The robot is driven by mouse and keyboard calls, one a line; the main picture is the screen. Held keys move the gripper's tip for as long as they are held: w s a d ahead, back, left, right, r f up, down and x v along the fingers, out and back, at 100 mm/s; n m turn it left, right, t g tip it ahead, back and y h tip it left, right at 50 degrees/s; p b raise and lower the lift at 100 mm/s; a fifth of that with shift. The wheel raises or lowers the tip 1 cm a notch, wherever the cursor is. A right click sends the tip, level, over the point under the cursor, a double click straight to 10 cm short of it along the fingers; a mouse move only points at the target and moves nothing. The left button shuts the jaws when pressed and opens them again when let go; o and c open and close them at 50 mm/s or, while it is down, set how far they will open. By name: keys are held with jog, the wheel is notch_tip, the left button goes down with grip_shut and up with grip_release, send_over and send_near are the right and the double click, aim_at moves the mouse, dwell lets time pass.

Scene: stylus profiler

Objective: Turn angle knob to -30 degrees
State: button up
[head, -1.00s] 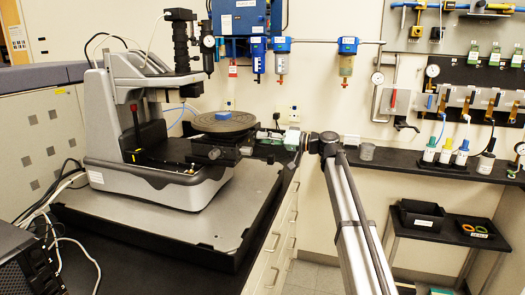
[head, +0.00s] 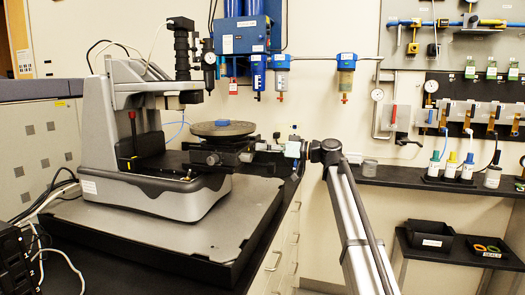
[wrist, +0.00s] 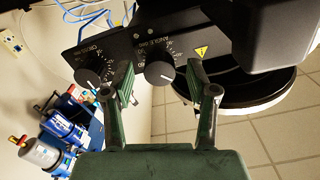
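In the wrist view, a black panel carries two round black knobs with white pointer lines and dial marks. The angle knob (wrist: 160,73), with a label that seems to read ANGLE, is the right one. The other knob (wrist: 88,73) is to its left. My gripper (wrist: 161,68) is open, with one dark green finger on each side of the angle knob. Whether either finger touches it cannot be told. The angle knob's pointer slants down to the right; its exact reading is too small to tell. In the head view my gripper (head: 292,149) is at the right side of the stage (head: 235,155).
The profiler (head: 130,150) stands on a grey plate on the dark bench. A round turntable (head: 222,129) with a flat blue piece tops the stage. Blue cables hang behind the panel in the wrist view. A shelf with bottles (head: 450,165) is at the right.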

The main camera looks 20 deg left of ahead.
jog(key=w+d+b, duration=0.1)
jog(key=d, duration=0.7)
dwell(0.4)
